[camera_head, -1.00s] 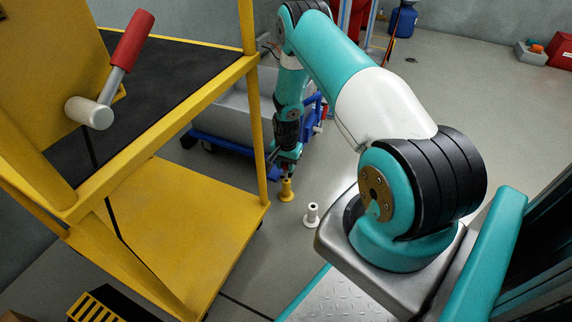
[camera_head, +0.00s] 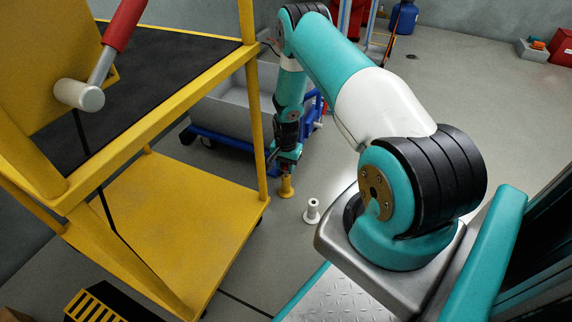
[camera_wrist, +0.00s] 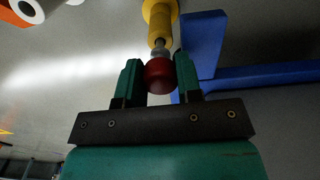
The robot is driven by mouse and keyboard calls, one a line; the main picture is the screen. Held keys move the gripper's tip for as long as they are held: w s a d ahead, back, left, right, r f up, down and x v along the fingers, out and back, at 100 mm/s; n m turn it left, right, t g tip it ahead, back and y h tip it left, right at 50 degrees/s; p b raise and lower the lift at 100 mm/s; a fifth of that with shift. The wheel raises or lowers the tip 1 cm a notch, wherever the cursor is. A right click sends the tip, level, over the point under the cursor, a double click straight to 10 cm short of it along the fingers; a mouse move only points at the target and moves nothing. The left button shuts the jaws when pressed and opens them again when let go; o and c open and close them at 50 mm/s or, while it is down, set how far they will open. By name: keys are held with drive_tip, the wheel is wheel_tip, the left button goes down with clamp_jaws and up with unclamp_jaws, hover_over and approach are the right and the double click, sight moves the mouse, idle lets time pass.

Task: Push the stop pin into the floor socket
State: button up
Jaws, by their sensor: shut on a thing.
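The stop pin shows in the wrist view as a red ball knob (camera_wrist: 158,76) with a short grey shaft. My gripper (camera_wrist: 159,72) is shut on the knob, a finger on each side. The shaft lines up with a yellow flanged floor socket (camera_wrist: 161,24) and meets its top end; how deep it sits inside is hidden. In the head view my gripper (camera_head: 287,166) is right above the yellow socket (camera_head: 286,187), and the pin is mostly hidden there.
A white flanged post (camera_head: 312,211) stands close to the right of the yellow socket. A yellow cart (camera_head: 175,205) with shelves and a red-handled lever (camera_head: 118,30) is on the left. A grey tub on a blue dolly (camera_head: 232,147) is behind. Open floor lies to the right.

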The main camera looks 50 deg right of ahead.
drive_tip(key=shift+f, duration=0.5)
drive_tip(key=o, duration=1)
drive_tip(key=shift+c, duration=0.2)
drive_tip(key=shift+r, duration=0.1)
wheel_tip(320, 180, up, 17)
drive_tip(key=p, duration=0.8)
drive_tip(key=shift+a+r, duration=0.1)
